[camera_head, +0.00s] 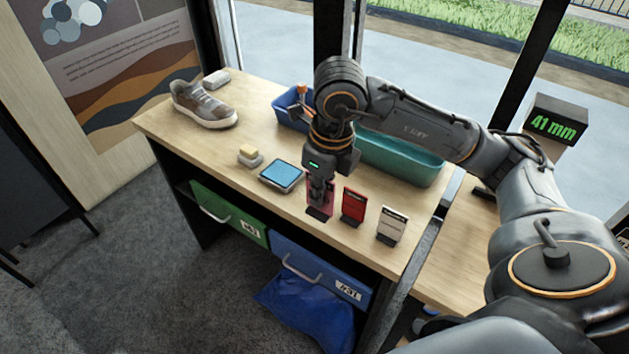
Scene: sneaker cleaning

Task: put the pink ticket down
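The pink ticket (328,203) is near the front edge of the wooden table, at the left end of a row of tickets. Its dark foot (318,214) is close to or on the tabletop; I cannot tell which. My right gripper (319,197) reaches down from above, its dark fingers close together over the ticket's middle and seemingly shut on it. The fingers hide much of the ticket's face. My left gripper is not in view.
A red ticket (353,207) and a white ticket (391,226) stand to the right. A blue-screened device (281,175) and a yellow-topped block (250,155) are to the left. Behind are a teal tray (405,160) and a blue bin (290,112). A sneaker (204,105) sits far left.

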